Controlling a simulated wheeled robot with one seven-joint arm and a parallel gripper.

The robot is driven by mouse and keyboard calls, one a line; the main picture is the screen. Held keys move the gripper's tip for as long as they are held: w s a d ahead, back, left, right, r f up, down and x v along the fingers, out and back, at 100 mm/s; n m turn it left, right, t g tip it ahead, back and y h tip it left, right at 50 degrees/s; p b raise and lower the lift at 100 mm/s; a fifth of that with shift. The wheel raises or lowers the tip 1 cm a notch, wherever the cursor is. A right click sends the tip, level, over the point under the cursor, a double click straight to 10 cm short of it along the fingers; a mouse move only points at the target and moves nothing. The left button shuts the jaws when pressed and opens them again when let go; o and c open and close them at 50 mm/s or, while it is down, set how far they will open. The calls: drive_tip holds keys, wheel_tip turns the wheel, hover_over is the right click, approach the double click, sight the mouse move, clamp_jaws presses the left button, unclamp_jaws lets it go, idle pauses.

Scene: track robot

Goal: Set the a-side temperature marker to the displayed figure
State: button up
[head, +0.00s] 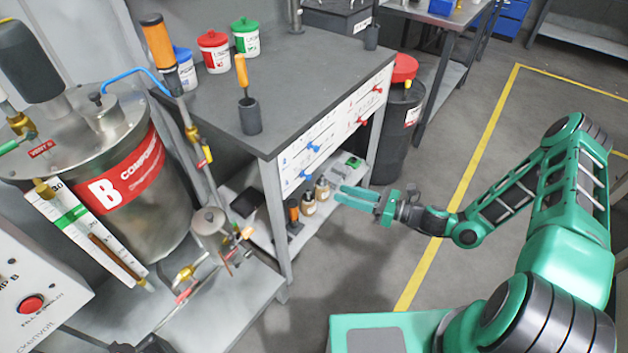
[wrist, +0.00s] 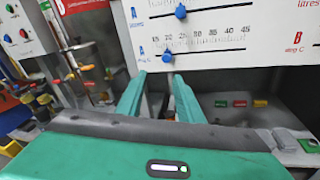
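The a-side temperature marker is the lower blue knob (wrist: 167,55) on the white scale panel (wrist: 215,62), on the row marked A and deg C. It stands near the low, left end of that scale, at roughly 20. In the head view this blue knob (head: 304,175) is on the panel under the table's front edge. My gripper (head: 339,194) is in front of and below the panel, with its green fingers apart and empty. In the wrist view the fingertips (wrist: 157,76) are just below the knob, not around it. I cannot read a displayed temperature figure.
Another blue knob (wrist: 180,12) is on the row above. Red knobs (head: 377,90) are on the panel's right half. Floor around my arm is clear.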

sight(311, 178)
drive_tip(key=shift+m+t, duration=0.7)
drive_tip(key=shift+m, duration=0.2)
drive_tip(key=x, duration=1.1)
drive_tip(key=shift+w+f, duration=0.1)
drive_tip(key=shift+w, duration=0.3)
